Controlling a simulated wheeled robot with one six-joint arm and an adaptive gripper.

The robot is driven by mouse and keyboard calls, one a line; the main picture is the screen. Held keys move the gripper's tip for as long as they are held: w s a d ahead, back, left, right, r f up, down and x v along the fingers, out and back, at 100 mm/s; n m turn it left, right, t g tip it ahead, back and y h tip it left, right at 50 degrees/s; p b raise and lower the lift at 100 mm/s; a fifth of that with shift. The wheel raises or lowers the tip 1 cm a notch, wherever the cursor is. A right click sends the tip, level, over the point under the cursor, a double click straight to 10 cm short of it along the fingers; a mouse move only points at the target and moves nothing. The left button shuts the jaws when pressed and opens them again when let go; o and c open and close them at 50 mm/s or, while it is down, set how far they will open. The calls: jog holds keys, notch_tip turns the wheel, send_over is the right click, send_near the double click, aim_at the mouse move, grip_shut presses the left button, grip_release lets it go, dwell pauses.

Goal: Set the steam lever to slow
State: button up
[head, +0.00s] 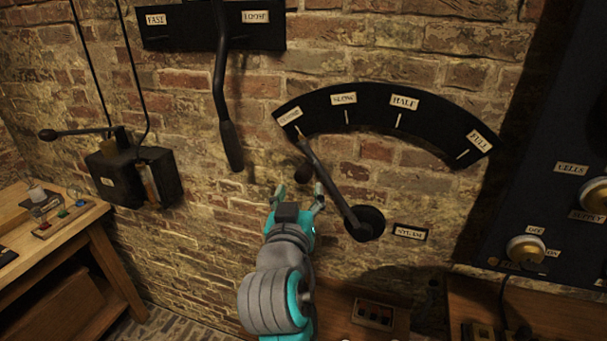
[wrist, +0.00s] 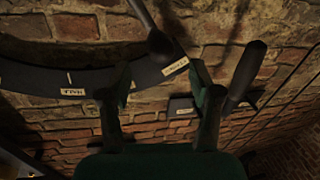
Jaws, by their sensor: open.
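The steam lever (head: 328,182) is a dark arm on a round hub (head: 366,223), next to a steam plate (head: 410,232). Its tip points up and left at the leftmost mark of the black arc scale (head: 372,96), whose label is hard to read. The slow label (head: 343,98) is the second from the left. My gripper (head: 298,198) is open and empty just below the lever's dark knob (head: 303,172). In the wrist view the knob (wrist: 160,45) shows between and beyond the fingertips; I cannot tell whether they touch it.
A fast/loose lever (head: 229,140) hangs to the left above my gripper. A black switch box (head: 135,175) is farther left on the brick wall. A dark panel (head: 550,170) with round knobs stands at right. A wooden bench (head: 60,235) is at lower left.

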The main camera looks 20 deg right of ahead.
aim_at(303, 180)
jog(key=x, duration=0.7)
jog(key=shift+w+d, duration=0.15)
jog(key=shift+w, duration=0.15)
